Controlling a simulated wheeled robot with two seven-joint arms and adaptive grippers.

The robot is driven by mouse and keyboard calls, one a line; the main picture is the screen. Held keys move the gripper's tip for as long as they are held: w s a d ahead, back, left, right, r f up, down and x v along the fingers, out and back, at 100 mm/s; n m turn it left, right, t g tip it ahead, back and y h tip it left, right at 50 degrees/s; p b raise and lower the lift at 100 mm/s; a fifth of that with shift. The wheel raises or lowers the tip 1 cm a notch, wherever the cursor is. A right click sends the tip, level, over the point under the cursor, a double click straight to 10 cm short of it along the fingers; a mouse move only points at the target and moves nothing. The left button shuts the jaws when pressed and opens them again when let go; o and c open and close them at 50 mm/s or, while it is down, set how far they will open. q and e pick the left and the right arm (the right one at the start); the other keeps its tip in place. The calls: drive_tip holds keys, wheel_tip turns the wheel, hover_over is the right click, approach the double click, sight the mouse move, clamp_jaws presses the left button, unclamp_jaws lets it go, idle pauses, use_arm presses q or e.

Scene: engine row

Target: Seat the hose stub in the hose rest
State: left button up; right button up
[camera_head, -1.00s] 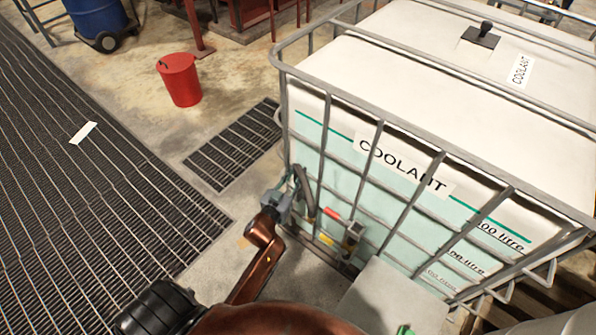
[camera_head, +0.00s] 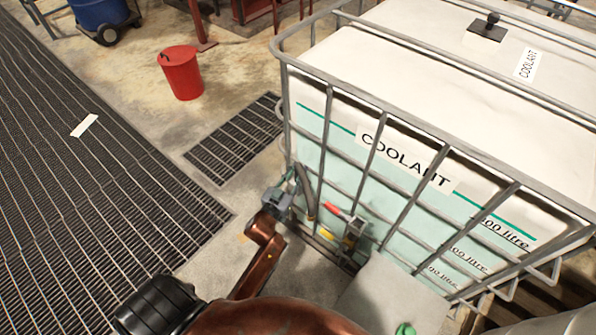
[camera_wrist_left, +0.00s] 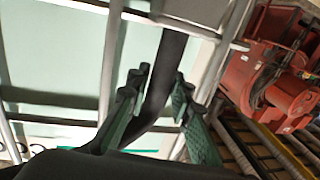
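The dark hose stub (camera_head: 306,194) hangs in a curve at the lower left corner of the caged coolant tank. My left gripper (camera_head: 292,188) is at it, beside the cage bars. In the left wrist view the dark hose (camera_wrist_left: 171,62) passes between the two green fingers of my left gripper (camera_wrist_left: 162,92). The hose's lower end is partly hidden behind the fingers and wrist. I cannot make out the hose rest with certainty.
The white coolant tank (camera_head: 400,150) in its metal cage fills the right side. A valve with a red handle (camera_head: 334,212) and yellow parts sits low on its front. A grey block (camera_head: 380,290) stands below. A red bucket (camera_head: 182,74) and floor grating (camera_head: 90,180) lie left.

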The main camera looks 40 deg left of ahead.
use_arm(q)
drive_tip(key=o, duration=0.5)
drive_tip(key=shift+f, duration=0.1)
drive_tip(key=shift+s, duration=0.2)
drive_tip(key=s, duration=0.4)
drive_tip(key=s+d, duration=0.1)
drive_tip(key=s, duration=0.6)
drive_tip(key=shift+s+d, duration=0.25)
drive_tip(key=shift+s, duration=0.05)
